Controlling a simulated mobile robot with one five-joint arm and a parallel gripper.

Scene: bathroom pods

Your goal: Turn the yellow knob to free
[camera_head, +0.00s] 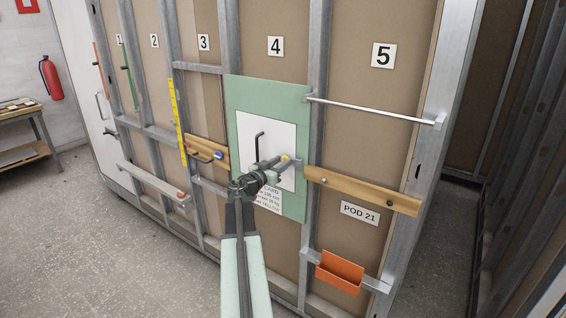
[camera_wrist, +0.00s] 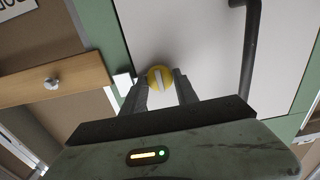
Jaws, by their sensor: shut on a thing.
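The bar is close to in line with the fingers, slightly tilted. In the head view the knob (camera_head: 285,158) is a small yellow spot, partly hidden by my gripper (camera_head: 280,162). The white panel (camera_head: 252,125) is set in a green board (camera_head: 297,115) and has a dark bar handle (camera_head: 259,142). No free marking is readable.
A wooden rail (camera_head: 350,187) with knobs runs right of the green board, above an orange bin (camera_head: 340,272). A metal bar (camera_head: 370,110) crosses bay 5. A label (camera_head: 268,197) lies partly behind my arm. The floor at left is clear.

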